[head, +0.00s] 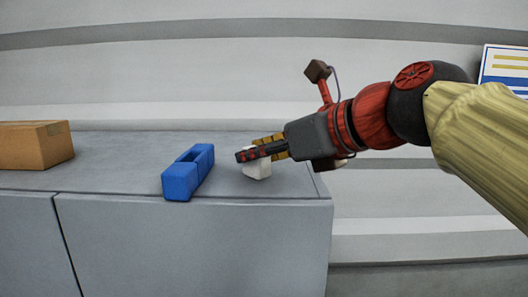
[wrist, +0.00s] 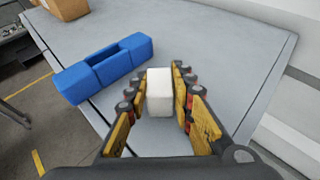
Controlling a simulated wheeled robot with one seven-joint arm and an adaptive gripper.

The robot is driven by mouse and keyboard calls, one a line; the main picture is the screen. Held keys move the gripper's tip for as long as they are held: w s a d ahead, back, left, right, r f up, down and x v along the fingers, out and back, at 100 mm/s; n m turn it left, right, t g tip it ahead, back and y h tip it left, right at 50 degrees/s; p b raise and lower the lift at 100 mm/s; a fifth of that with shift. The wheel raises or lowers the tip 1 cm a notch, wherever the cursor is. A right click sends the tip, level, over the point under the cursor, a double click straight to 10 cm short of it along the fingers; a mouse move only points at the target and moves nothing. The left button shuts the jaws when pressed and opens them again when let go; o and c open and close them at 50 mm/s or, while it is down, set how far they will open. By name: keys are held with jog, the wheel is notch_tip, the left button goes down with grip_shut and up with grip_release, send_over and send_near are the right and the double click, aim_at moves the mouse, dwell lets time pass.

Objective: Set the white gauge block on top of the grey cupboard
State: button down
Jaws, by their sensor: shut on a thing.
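The white gauge block (head: 257,170) is at the top of the grey cupboard (head: 200,232), near its right end. In the wrist view the white block (wrist: 159,92) stands between the two fingers of my gripper (wrist: 158,98). In the head view my gripper (head: 256,149) reaches in from the right and is shut on the block, its fingers covering the block's upper part. The block's underside appears at or very close to the cupboard top; I cannot tell whether it touches.
A blue block-shaped holder with a recess (head: 188,173) lies on the cupboard just left of the white block. A brown cardboard box (head: 35,146) stands further left. The cupboard's right edge is close to my gripper. Bare top shows behind the blue piece.

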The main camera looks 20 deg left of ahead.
jog(key=shift+f, duration=0.3)
jog(key=c, duration=1.5)
grip_release()
jog(key=shift+c, duration=0.2)
jog(key=shift+r, duration=0.15)
jog(key=shift+d+r, duration=0.15)
jog(key=shift+d, duration=0.05)
jog(key=b+v, duration=0.2)
jog(key=v, duration=0.9)
jog(key=shift+s+d+r, duration=0.1)
jog(key=shift+s+d, duration=0.1)
jog(key=shift+s, duration=0.1)
